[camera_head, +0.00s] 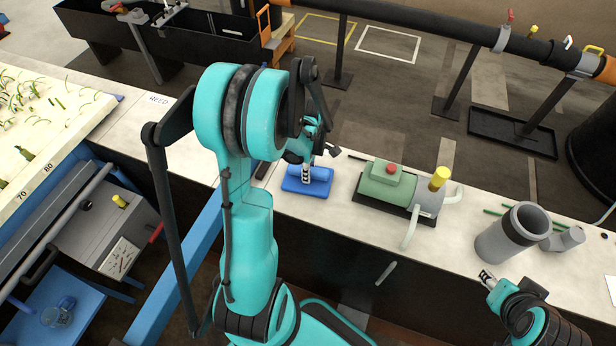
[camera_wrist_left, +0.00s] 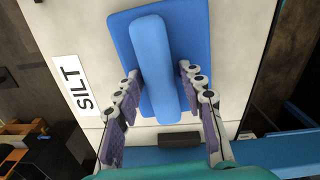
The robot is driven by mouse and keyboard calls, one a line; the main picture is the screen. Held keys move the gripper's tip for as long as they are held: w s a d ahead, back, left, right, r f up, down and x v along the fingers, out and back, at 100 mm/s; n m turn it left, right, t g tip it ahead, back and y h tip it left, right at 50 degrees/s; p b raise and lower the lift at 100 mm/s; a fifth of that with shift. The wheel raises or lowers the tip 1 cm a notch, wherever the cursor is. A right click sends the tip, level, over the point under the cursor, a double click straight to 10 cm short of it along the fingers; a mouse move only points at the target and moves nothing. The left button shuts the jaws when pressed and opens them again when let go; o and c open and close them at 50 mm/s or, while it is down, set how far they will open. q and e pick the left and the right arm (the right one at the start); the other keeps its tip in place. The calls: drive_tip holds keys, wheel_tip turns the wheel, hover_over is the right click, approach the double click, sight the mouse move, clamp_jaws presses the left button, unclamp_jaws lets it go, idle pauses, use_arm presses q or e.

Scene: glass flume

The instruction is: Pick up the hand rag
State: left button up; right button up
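The hand rag (camera_head: 318,188) is a blue folded cloth lying on the pale bench top. In the left wrist view the rag (camera_wrist_left: 199,30) shows a flat lower layer with a narrow, rounded, lighter blue fold along its middle. My left gripper (camera_head: 307,174) is right over the rag. In the left wrist view its fingers (camera_wrist_left: 157,72) are spread on either side of the raised fold, with a gap at each side. Whether the fingertips touch the lower layer I cannot tell. My right gripper (camera_head: 487,278) is at the lower right, by the bench's front edge; its fingers are too small to judge.
A green pump-like unit (camera_head: 382,188) with a yellow knob stands right of the rag. A grey cylinder (camera_head: 512,232) stands further right. A small dark block (camera_wrist_left: 179,139) is near the fingers. A sand-filled flume (camera_head: 50,120) is at left.

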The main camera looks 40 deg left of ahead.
use_arm(q)
clamp_jaws()
